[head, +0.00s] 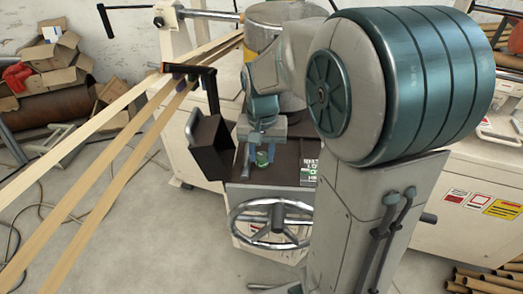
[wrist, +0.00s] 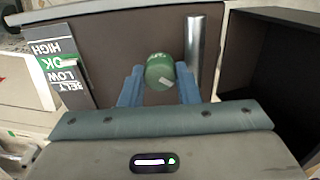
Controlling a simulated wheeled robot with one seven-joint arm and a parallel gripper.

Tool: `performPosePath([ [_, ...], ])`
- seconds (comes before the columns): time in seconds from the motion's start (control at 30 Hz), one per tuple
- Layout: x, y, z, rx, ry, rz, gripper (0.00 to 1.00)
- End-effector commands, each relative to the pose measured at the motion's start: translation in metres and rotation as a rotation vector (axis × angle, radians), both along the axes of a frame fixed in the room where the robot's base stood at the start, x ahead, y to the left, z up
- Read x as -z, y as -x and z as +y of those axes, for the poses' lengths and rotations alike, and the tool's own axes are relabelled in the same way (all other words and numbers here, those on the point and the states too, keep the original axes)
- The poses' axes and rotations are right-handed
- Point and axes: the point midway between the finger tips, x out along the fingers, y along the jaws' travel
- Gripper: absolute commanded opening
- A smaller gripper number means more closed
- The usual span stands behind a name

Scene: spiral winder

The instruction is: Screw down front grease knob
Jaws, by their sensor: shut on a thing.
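The green grease knob (wrist: 160,68) stands on the dark brown top plate (wrist: 112,45) of the machine. A pale mark shows on its top. My gripper (wrist: 159,82) has its two blue fingers on either side of the knob and is shut on it. The knob's lower part and the finger contacts are partly hidden. In the head view the knob (head: 262,159) is small, just below my gripper (head: 262,146), which comes down from above.
A silver upright cylinder (wrist: 195,48) stands close right of the knob. A black open box (wrist: 275,75) is further right. A HIGH/OK/LOW belt gauge (wrist: 58,62) lies left. A handwheel (head: 270,222) is below the plate; long tan strips (head: 115,150) run at the left.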

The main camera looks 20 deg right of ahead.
Motion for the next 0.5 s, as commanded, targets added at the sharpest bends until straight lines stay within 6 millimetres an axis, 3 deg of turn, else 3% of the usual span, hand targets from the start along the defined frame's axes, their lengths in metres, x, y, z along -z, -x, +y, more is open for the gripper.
performPosePath([
  [0.5, -0.0022, -0.0012, 0.0001, 0.477, -0.001, -0.005, 0.07],
])
